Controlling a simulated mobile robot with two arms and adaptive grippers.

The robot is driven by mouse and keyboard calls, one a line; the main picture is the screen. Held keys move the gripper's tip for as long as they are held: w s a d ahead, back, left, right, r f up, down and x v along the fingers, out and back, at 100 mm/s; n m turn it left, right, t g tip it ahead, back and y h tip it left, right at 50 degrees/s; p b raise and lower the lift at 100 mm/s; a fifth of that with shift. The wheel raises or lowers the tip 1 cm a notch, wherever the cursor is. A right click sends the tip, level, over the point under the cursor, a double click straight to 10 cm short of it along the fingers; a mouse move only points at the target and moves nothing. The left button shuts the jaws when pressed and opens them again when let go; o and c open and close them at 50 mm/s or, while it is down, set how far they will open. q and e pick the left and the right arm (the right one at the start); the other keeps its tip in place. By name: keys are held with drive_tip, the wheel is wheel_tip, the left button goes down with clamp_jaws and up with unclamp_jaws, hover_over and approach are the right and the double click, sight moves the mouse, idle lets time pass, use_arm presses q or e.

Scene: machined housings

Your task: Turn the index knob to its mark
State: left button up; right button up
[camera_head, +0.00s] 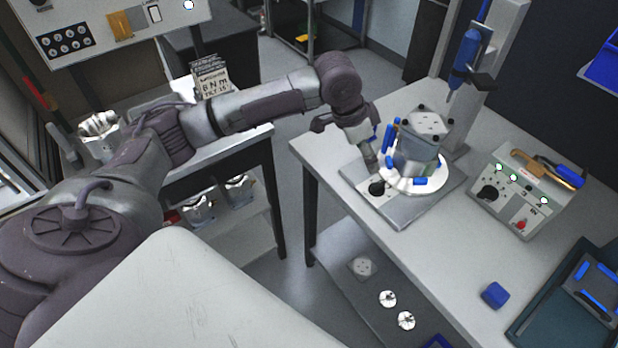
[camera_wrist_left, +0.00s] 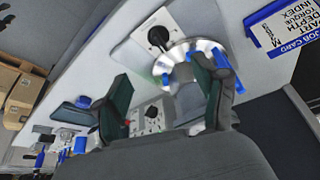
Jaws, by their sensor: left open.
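The index knob (camera_head: 376,187) is a small black knob on the grey base plate (camera_head: 402,212) of the fixture. In the left wrist view the knob (camera_wrist_left: 158,37) lies beyond my fingertips, apart from them. Its mark is too small to make out. A grey machined housing (camera_head: 416,155) stands on the white round table (camera_head: 439,180) beside the knob, with blue clamps around it. My left gripper (camera_head: 366,150) is just above and behind the knob, beside the housing. Its two dark green fingers (camera_wrist_left: 160,72) are spread apart with nothing gripped. My right gripper is not in view.
A blue screwdriver (camera_head: 465,58) hangs on a grey column behind the fixture. A control box (camera_head: 520,195) with a black dial and red button stands to the right. A blue block (camera_head: 495,295) and dark tray (camera_head: 550,310) are nearer. Bare bench lies between fixture and box.

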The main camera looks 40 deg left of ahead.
use_arm(q)
drive_tip(key=s+d+f+h, duration=0.1)
drive_tip(key=s+d+f, duration=0.85)
drive_tip(key=s, duration=0.35)
drive_tip(key=s+a+f+n+y, duration=0.1)
drive_tip(key=s+a+f+n, duration=0.1)
drive_tip(key=f, duration=0.4)
drive_tip(key=s+a+f+n+y, duration=0.1)
drive_tip(key=s+a+f+n, duration=0.1)
drive_tip(key=s+f, duration=0.3)
drive_tip(key=s+a+f+n+y+b, duration=0.1)
drive_tip(key=s+a+f, duration=0.2)
drive_tip(key=f, duration=0.4)
drive_tip(key=shift+s+a+n, duration=0.3)
drive_tip(key=shift+s+n, duration=0.1)
drive_tip(key=shift+s, duration=0.3)
